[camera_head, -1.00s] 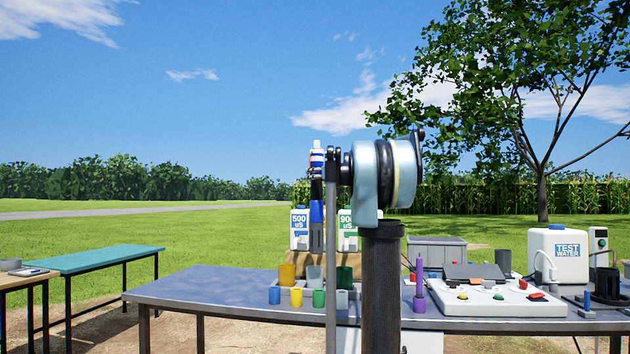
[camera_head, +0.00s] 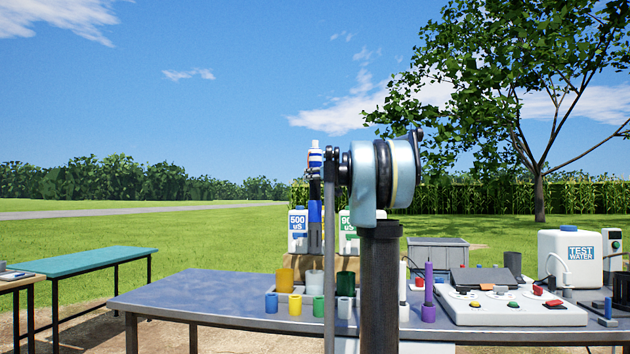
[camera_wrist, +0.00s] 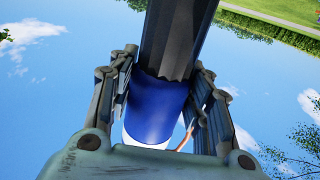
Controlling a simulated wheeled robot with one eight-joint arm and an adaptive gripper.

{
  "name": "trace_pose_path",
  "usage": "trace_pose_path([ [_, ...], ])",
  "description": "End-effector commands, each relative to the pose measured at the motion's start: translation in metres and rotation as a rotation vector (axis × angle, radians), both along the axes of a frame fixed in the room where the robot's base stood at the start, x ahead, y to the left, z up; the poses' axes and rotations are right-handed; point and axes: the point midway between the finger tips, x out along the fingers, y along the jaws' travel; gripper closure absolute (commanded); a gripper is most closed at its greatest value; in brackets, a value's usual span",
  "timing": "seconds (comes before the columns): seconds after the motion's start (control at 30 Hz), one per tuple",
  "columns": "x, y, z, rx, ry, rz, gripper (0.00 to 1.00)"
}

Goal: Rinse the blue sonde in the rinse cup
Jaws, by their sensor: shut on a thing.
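The blue sonde (camera_wrist: 157,108) has a blue band and a dark grey fluted body. My gripper (camera_wrist: 160,88) is shut on it at the blue band, with fingers on both sides in the wrist view. In the head view the sonde (camera_head: 315,211) hangs upright in the air above the table's cups, its grey end down; my arm partly hides that area. Which cup is the rinse cup I cannot tell. The larger cups are yellow (camera_head: 285,280), pale grey (camera_head: 314,283) and green (camera_head: 345,284).
Small coloured cups, including a blue one (camera_head: 271,302), stand in front. Jugs marked 500 uS (camera_head: 298,232) and 90-something stand behind. A purple sonde-like stick (camera_head: 428,284), a white panel (camera_head: 512,312) and a test water tank (camera_head: 570,258) are right. The table's left (camera_head: 190,297) is clear.

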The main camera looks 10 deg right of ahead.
Motion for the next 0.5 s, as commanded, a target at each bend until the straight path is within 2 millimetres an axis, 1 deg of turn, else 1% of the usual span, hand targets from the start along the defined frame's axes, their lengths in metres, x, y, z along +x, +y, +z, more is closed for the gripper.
trace_pose_path([
  [0.17, -0.002, 0.002, 0.0, 0.001, 0.0, 0.002, 1.0],
  [0.37, -0.002, 0.003, -0.012, 0.0, 0.0, 0.003, 1.0],
  [0.5, -0.002, 0.003, -0.023, 0.0, 0.0, 0.003, 1.0],
])
